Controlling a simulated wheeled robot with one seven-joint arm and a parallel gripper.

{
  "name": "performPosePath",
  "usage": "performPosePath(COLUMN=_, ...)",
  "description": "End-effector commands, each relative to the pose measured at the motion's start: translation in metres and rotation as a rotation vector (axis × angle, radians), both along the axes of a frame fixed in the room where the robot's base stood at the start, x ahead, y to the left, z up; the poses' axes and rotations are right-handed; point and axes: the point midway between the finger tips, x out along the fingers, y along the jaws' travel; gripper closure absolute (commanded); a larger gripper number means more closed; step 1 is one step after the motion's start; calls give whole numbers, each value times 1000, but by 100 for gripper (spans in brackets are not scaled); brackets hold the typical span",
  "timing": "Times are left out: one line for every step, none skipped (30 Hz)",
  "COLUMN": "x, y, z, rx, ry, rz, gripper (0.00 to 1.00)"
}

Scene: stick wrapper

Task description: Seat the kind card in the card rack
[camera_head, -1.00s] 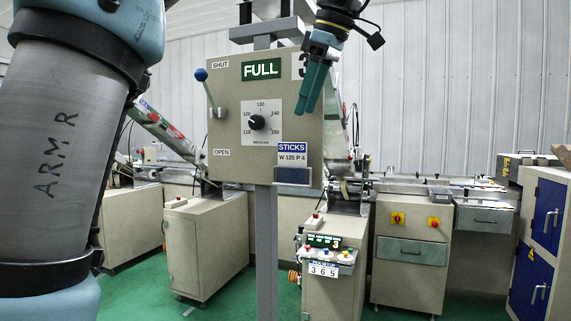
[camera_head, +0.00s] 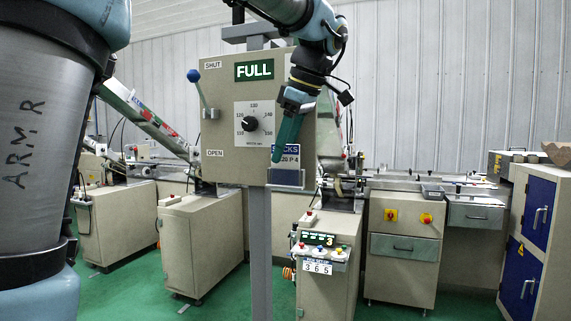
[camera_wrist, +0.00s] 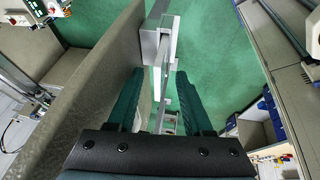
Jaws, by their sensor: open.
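The kind card (camera_head: 292,159), white with a blue heading band reading STICKS, is upright at the lower right of the beige panel. Its lower part meets the dark blue card rack (camera_head: 287,178). How deep it sits there cannot be told. My gripper (camera_head: 277,158) points down in front of the panel, and its teal fingers cover the card's left part in the head view. In the wrist view my gripper (camera_wrist: 160,82) has its two fingers apart. A pale box-like part (camera_wrist: 155,45) shows beyond them, next to the panel; whether it is the rack is unclear.
The panel (camera_head: 225,130) stands on a grey post (camera_head: 258,250) and carries a dial (camera_head: 250,124), a FULL sign (camera_head: 254,71) and a blue-knobbed lever (camera_head: 194,76) by SHUT. Machines and cabinets stand behind. The air below the rack is clear.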

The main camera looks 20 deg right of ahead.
Motion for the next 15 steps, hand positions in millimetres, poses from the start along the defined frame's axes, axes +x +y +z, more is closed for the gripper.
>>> performPosePath(x=0, y=0, z=0, rx=0, ry=0, rz=0, gripper=49)
performPosePath(x=0, y=0, z=0, rx=0, ry=0, rz=0, gripper=50)
performPosePath(x=0, y=0, z=0, rx=0, ry=0, rz=0, gripper=55)
performPosePath(x=0, y=0, z=0, rx=0, ry=0, rz=0, gripper=58)
performPosePath(x=0, y=0, z=0, rx=0, ry=0, rz=0, gripper=62)
performPosePath(x=0, y=0, z=0, rx=0, ry=0, rz=0, gripper=66)
performPosePath(x=0, y=0, z=0, rx=0, ry=0, rz=0, gripper=70)
performPosePath(x=0, y=0, z=0, rx=0, ry=0, rz=-1, gripper=73)
performPosePath(x=0, y=0, z=0, rx=0, ry=0, rz=0, gripper=77)
performPosePath(x=0, y=0, z=0, rx=0, ry=0, rz=-1, gripper=81)
performPosePath(x=0, y=0, z=0, rx=0, ry=0, rz=-1, gripper=84)
performPosePath(x=0, y=0, z=0, rx=0, ry=0, rz=-1, gripper=89)
performPosePath(x=0, y=0, z=0, rx=0, ry=0, rz=-1, gripper=92)
performPosePath(x=0, y=0, z=0, rx=0, ry=0, rz=-1, gripper=95)
performPosePath(x=0, y=0, z=0, rx=0, ry=0, rz=-1, gripper=100)
